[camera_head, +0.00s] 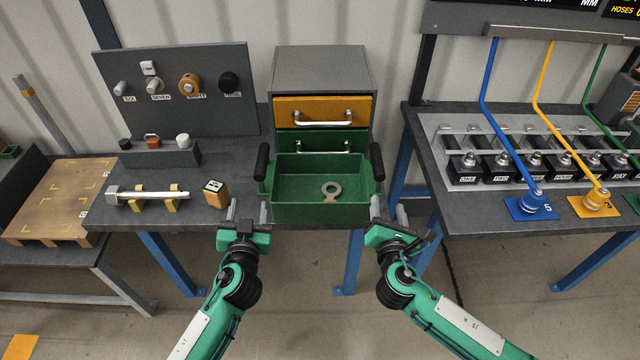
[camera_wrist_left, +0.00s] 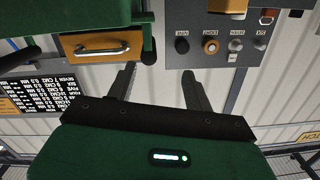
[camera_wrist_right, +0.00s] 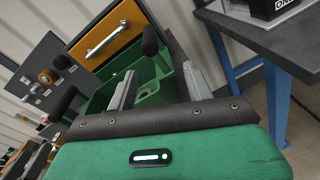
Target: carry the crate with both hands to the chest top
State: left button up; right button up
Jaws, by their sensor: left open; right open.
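The green crate (camera_head: 320,211) stands on the table in front of the grey chest, with a black handle on each side. A grey ring-ended part (camera_head: 331,190) lies inside it. The chest top (camera_head: 322,66) is bare. My left gripper (camera_head: 248,212) is open and empty near the crate's left front corner, below the left handle (camera_head: 262,162). My right gripper (camera_head: 388,210) is open and empty by the right front corner, below the right handle (camera_head: 377,161). In the right wrist view the crate (camera_wrist_right: 165,85) and a black handle (camera_wrist_right: 150,42) show beyond the open fingers.
The chest has an orange drawer (camera_head: 322,110) and a green drawer below it. To the left are a panel with knobs (camera_head: 180,90), a bolt on yellow rests (camera_head: 148,193) and an orange block (camera_head: 215,192). A bench with couplers and hoses (camera_head: 535,200) stands to the right.

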aim_at(261, 163)
pick_arm(q)
jog(key=shift+w+d+r+m+t+h, duration=0.15)
jog(key=shift+w+d+r+m+h, duration=0.1)
jog(key=shift+d, duration=0.15)
jog(key=shift+w+d+r+m+t+h, duration=0.15)
jog(key=shift+w+d+h, duration=0.1)
jog(key=shift+d, duration=0.15)
pick_arm(e)
jog(key=n, duration=0.1)
jog(key=w+n+y, duration=0.1)
jog(key=shift+a+r+n+t, duration=0.3)
jog(key=shift+a+n+t, duration=0.05)
jog(key=shift+n+t, duration=0.05)
pick_arm(q)
jog(key=w, duration=1.3)
jog(key=shift+w, duration=0.35)
pick_arm(e)
jog(key=w, duration=1.3)
jog(key=shift+w, duration=0.35)
pick_arm(q)
jog(key=shift+a, duration=0.1)
grip_shut()
pick_arm(e)
grip_shut()
